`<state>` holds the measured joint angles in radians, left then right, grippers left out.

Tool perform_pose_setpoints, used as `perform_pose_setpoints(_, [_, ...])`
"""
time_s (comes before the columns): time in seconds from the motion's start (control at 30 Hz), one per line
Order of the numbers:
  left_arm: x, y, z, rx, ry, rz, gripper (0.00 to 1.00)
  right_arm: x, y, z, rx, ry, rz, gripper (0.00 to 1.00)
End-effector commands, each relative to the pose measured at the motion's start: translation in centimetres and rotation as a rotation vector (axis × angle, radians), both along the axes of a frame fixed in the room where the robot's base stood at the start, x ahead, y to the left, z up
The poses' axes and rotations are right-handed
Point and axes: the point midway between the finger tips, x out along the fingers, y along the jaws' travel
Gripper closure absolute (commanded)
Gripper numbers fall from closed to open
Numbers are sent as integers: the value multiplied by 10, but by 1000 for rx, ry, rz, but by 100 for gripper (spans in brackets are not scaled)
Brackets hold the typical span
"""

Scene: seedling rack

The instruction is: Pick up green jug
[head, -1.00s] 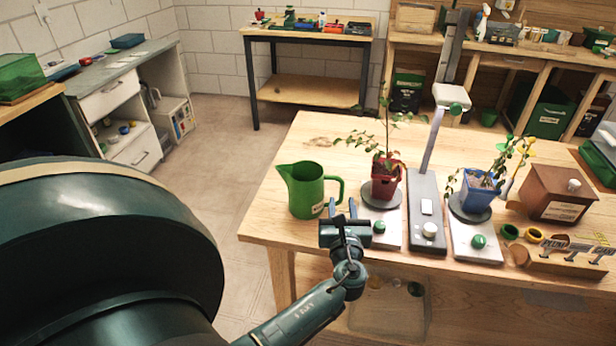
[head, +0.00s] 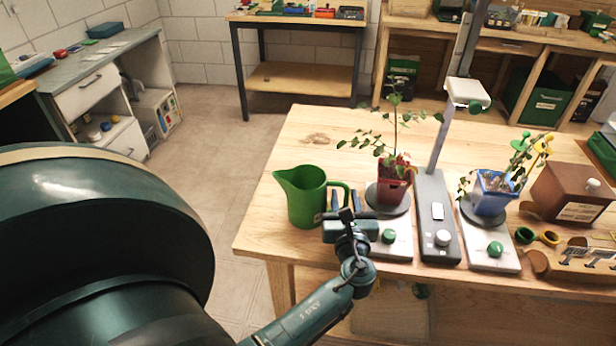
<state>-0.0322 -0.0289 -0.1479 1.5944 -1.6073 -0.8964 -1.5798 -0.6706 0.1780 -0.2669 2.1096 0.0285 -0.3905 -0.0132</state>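The green jug (head: 301,196) stands upright near the left front part of the wooden table, its spout to the left and its handle to the right. My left gripper (head: 345,199) is at the handle, its two blue fingers pointing away from me and apart. The handle shows between or just behind the fingers; I cannot tell if they touch it. The lower handle is partly hidden by the gripper. My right gripper is not in view.
Right of the jug, a red pot with a plant (head: 392,186) stands on a round plate with a green knob. A grey lamp stand (head: 436,215) and a blue pot (head: 492,192) follow. The wooden table (head: 262,226) is bare left of and behind the jug.

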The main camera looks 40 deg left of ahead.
Motion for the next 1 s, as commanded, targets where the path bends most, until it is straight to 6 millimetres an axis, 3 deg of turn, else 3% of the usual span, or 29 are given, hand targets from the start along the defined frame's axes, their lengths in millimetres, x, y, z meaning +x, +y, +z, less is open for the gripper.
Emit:
perform_pose_setpoints(0.17, [0,0,0,0,0,0,69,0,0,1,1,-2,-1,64])
perform_pose_setpoints(0.57, [0,0,0,0,0,0,100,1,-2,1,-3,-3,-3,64])
perform_pose_setpoints(1.0, [0,0,1,1,-1,0,100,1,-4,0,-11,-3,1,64])
